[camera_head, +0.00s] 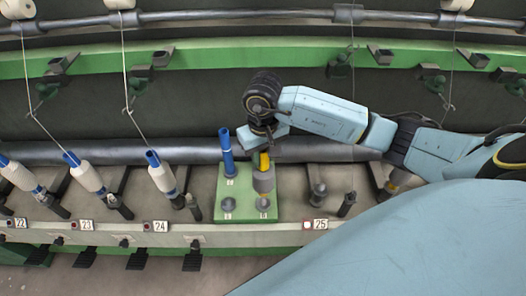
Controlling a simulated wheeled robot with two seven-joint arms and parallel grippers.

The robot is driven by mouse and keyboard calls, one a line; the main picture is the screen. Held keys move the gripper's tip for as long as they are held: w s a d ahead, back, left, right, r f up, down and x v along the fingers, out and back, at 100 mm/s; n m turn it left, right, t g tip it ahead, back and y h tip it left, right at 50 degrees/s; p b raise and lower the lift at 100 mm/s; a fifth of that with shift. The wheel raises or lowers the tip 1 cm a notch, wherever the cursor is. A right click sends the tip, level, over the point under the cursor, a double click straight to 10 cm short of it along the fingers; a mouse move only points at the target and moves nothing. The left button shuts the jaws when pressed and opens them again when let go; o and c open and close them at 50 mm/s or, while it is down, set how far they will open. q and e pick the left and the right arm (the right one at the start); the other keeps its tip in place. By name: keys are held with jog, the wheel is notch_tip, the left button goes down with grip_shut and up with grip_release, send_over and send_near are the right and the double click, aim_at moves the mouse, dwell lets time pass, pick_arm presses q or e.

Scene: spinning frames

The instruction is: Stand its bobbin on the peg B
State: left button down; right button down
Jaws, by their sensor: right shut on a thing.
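A green board (243,236) stands on the front rail with several stub pegs. A blue bobbin (226,151) stands upright at its back left. A bare grey peg (228,203) is at the front left, and another peg (264,203) is at the front right. The small letters on the board are too blurred to read surely. My right gripper (265,148) points down over the board's right side, shut on a yellow-topped bobbin (264,163). My left gripper is out of view.
White-wound bobbins (162,177) on blue tubes lean at stations 22, 23 and 24 to the left. Station 25 (321,224) has a bare dark spindle (318,193) right of the board. A long grey roller (190,153) runs behind, and threads hang from above.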

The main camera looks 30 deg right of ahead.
aim_at(263, 172)
jog(key=shift+f, duration=0.45)
jog(key=shift+f+b, duration=0.85)
jog(key=shift+f, duration=0.4)
jog(key=shift+f+b, duration=1.55)
jog(key=shift+b, duration=0.15)
jog(key=shift+f+b, duration=0.3)
jog(key=shift+b, duration=0.2)
jog(key=c, duration=1)
grip_release()
jog(key=shift+c, duration=0.2)
notch_tip(263, 172, up, 14)
jog(key=shift+f, duration=0.25)
jog(key=shift+a, duration=0.1)
